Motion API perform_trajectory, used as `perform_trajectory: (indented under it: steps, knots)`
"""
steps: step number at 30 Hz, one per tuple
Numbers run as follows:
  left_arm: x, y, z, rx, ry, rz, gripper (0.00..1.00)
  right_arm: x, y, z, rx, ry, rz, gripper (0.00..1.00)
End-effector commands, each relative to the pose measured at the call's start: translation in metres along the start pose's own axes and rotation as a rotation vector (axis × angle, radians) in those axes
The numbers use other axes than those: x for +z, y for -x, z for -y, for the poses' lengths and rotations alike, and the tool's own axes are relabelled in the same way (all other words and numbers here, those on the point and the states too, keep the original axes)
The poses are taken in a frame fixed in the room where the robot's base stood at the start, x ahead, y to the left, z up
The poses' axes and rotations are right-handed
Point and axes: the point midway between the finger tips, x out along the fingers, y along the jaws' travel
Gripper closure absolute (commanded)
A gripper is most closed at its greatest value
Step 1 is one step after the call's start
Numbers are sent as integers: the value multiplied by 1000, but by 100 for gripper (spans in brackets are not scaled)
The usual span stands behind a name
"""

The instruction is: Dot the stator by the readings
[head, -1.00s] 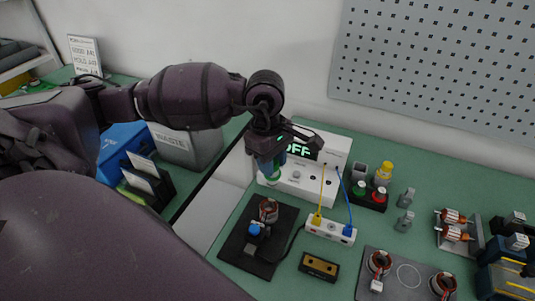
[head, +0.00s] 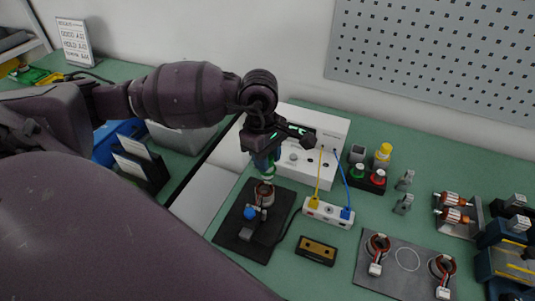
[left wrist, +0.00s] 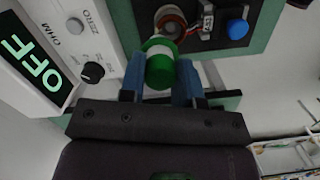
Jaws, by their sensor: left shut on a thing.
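My left gripper (head: 266,158) is shut on a green marker (left wrist: 160,66) with a white band, held between the blue fingers. The marker's far end points at the stator (head: 264,194), a copper-wound ring on the black test fixture (head: 232,239). In the left wrist view the stator (left wrist: 171,22) lies just beyond the marker; I cannot tell whether they touch. The white meter (head: 334,127) stands behind the gripper. Its display (left wrist: 33,65) reads OFF in the left wrist view. My right gripper is not in view.
A blue button (head: 250,213) sits on the fixture. A white terminal strip (head: 328,212) with yellow and blue leads lies to its right, with a cassette-like block (head: 316,251) in front. A dark holder (head: 376,187) has green and red tops. More stators lie on a grey mat (head: 400,282).

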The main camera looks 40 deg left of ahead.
Motion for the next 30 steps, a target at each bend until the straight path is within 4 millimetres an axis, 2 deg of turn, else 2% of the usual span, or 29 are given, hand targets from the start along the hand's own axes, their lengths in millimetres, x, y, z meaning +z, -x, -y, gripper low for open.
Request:
perform_trajectory:
  steps: [17, 30]
  knots:
    - [0, 0, 0, 1, -1, 0, 92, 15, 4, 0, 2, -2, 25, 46]
    - [0, 0, 0, 1, -1, 0, 92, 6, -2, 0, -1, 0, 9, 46]
